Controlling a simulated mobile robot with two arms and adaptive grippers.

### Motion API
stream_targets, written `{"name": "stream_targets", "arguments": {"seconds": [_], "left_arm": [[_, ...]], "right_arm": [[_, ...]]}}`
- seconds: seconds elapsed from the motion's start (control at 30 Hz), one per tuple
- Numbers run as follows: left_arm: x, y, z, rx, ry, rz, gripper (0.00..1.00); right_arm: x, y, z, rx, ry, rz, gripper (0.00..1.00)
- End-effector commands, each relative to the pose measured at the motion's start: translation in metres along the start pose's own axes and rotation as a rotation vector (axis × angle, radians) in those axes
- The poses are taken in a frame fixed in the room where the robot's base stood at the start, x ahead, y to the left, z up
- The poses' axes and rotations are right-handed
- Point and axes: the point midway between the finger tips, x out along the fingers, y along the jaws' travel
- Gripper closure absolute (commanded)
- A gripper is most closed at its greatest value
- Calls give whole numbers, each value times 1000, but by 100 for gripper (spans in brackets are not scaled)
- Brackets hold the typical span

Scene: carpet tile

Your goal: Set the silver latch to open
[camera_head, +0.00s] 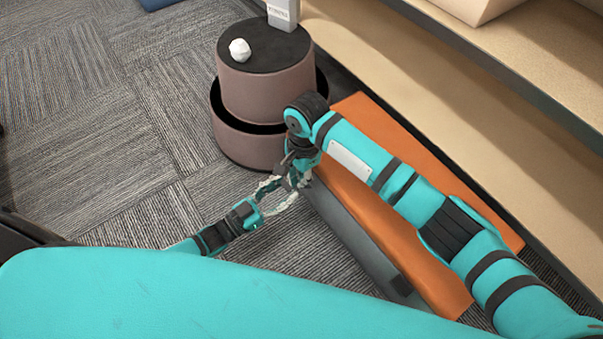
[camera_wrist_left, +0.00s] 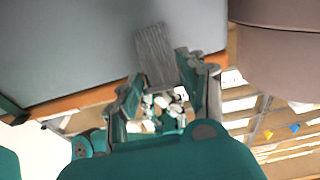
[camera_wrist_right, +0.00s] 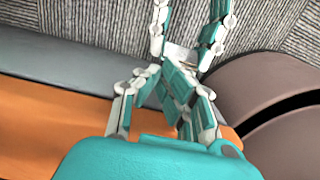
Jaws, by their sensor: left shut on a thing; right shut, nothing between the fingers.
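The silver latch (camera_wrist_left: 155,55) is a ribbed grey plate on the grey front of an orange-topped box, seen in the left wrist view. My left gripper (camera_wrist_left: 163,82) is shut on the latch, its fingers at the plate's near end. A small piece of the latch (camera_wrist_right: 180,52) also shows between the left fingers in the right wrist view. My right gripper (camera_wrist_right: 166,70) is shut and empty, very close to the left fingertips. In the head view the grippers meet at the box's far end and hide the latch. I cannot tell its setting.
The orange box top (camera_head: 345,205) and its grey front (camera_head: 350,230) run below my right arm. A round brown stool-like stand (camera_head: 265,85) with a white lump (camera_head: 240,50) on top stands just beyond the grippers. Shelves (camera_head: 450,100) line the right. Carpet at left is clear.

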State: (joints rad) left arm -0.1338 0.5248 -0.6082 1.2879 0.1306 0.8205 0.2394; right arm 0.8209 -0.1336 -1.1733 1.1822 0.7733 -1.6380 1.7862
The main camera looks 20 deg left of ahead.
Motion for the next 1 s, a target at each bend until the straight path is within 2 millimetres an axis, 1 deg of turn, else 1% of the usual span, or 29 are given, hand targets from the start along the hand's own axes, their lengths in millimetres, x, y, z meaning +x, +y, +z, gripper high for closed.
{"name": "stream_targets", "arguments": {"seconds": [0.03,0.07,0.3,0.33,0.5,0.8,0.87,0.97,1.0], "left_arm": [[-1,5,6,-1,-15,6,100],[0,5,6,-1,-15,6,100],[0,5,5,-1,-13,7,100],[0,5,5,-1,-13,7,57],[0,4,4,-1,-10,5,35],[-2,1,2,0,-7,2,35],[-6,1,2,0,-7,1,35],[-21,1,3,-1,-10,1,35],[-28,1,3,-1,-10,1,35]], "right_arm": [[4,0,6,-1,-6,1,100],[6,0,8,-1,-6,2,100],[7,1,7,0,-3,4,100],[7,1,7,0,-3,4,100],[6,1,6,1,-2,3,100],[5,0,6,1,-2,1,100],[5,0,6,0,-2,1,100],[5,0,6,0,-2,0,100],[5,0,6,0,-2,0,100]]}}
